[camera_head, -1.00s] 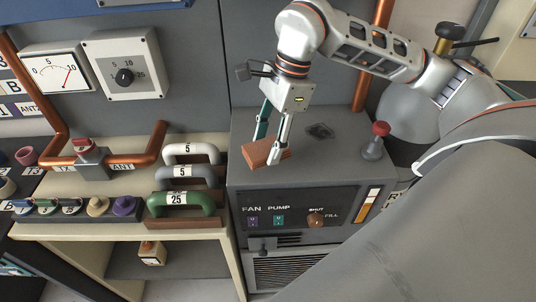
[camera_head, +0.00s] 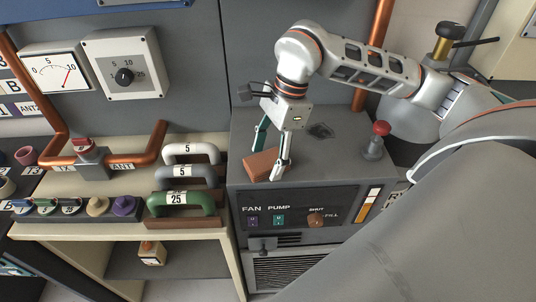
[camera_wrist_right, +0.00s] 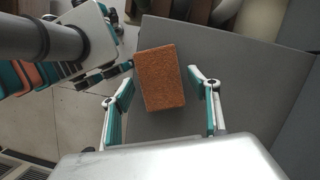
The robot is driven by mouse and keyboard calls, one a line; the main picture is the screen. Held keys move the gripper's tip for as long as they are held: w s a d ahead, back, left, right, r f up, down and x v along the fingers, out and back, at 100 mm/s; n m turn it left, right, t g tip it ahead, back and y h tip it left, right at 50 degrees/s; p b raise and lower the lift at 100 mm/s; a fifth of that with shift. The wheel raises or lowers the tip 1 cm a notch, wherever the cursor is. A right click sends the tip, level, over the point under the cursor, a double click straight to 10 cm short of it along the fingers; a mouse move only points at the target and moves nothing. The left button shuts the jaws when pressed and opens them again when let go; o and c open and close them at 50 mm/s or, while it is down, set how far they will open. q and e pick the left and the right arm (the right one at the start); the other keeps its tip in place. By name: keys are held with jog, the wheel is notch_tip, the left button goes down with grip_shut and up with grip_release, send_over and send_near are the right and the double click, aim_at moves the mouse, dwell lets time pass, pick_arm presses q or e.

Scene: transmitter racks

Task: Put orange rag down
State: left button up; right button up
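The orange rag looks like a flat orange-brown block (camera_head: 260,164). It lies at the front left of the grey cabinet's top (camera_head: 340,158). My right gripper (camera_head: 267,164) is over it with one finger on each side, pointing down. In the right wrist view the rough orange face of the rag (camera_wrist_right: 160,78) shows between the fingertips, with narrow gaps at both sides. The gripper looks open around it. Part of the rag is hidden by a finger in the head view. My left gripper does not show in the head view.
A red-topped knob (camera_head: 379,130) stands at the right of the cabinet top, and a dark grate (camera_head: 320,131) lies behind the gripper. White, grey and green handles (camera_head: 180,199) stand on the bench to the left. The cabinet top's middle is free.

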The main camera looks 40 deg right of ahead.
jog(key=shift+r, duration=0.15)
jog(key=v, duration=1.2)
dwell(0.4)
